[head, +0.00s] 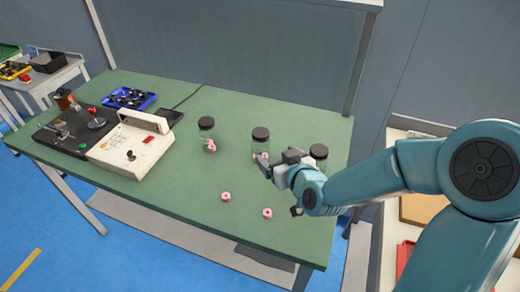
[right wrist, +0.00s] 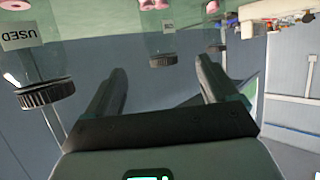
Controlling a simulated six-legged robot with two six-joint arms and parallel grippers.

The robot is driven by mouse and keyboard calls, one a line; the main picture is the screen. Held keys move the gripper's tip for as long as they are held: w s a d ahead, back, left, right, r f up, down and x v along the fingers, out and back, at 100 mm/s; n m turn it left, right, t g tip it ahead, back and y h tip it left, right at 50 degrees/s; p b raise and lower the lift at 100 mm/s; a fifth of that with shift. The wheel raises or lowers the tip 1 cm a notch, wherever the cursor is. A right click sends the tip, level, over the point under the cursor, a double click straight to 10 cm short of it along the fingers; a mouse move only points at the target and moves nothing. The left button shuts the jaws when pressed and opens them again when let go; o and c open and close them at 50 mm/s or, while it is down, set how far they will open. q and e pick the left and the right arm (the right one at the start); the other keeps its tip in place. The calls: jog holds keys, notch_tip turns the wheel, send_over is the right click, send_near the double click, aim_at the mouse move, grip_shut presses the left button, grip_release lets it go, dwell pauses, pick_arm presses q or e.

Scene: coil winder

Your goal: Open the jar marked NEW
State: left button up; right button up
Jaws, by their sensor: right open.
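Three clear jars with dark lids stand upright on the green table: a left jar (head: 207,130), a middle jar (head: 261,142) and a right jar (head: 319,153) partly hidden by my arm. The right wrist view is upside down. There a near jar (right wrist: 38,62) bears the label USED, and a farther jar (right wrist: 162,38) has a label too small to read. I cannot tell which jar is marked NEW. My right gripper (head: 272,168) is open and empty, close in front of the middle jar; its spread fingers (right wrist: 160,78) show in the wrist view. My left gripper is out of view.
Pink rings (head: 226,197) (head: 267,213) lie on the front of the table (head: 180,190). A cream and black winder machine (head: 130,145) and a blue tray (head: 129,98) stand at the left. The table's front middle is mostly clear.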

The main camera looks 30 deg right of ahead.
aim_at(264, 147)
jog(key=x, duration=0.6)
jog(key=shift+a+f, duration=0.1)
jog(key=shift+a, duration=0.1)
jog(key=shift+w+d+f, duration=0.2)
jog(key=shift+w+f, duration=0.05)
jog(key=shift+w, duration=0.15)
jog(key=p+x, duration=0.1)
jog(key=x, duration=0.4)
jog(key=shift+w+f, duration=0.15)
jog(key=shift+w, duration=0.05)
jog(key=c, duration=1.1)
